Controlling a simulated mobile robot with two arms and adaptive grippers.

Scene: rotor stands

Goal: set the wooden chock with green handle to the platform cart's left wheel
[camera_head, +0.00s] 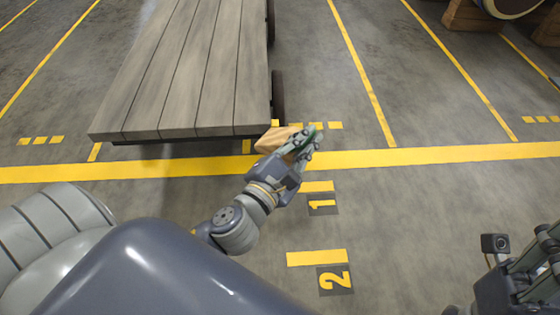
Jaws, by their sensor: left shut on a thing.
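The platform cart (195,75) has a grey plank deck and stands at the upper left. A dark wheel (278,90) shows at its right side near the front corner. My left gripper (308,138) is shut on the wooden chock (272,139), just in front of that corner. The chock is light wood and partly hidden by the gripper; its green handle cannot be told from the fingers. Whether the chock touches the floor or the wheel cannot be told. My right gripper (540,262) is at the lower right edge, partly cut off, and its opening is unclear.
A yellow floor line (430,154) runs across in front of the cart. Floor plates marked 1 (322,204) and 2 (335,280) lie nearer me. Wooden supports (470,17) under a round object stand at the upper right. The floor right of the cart is clear.

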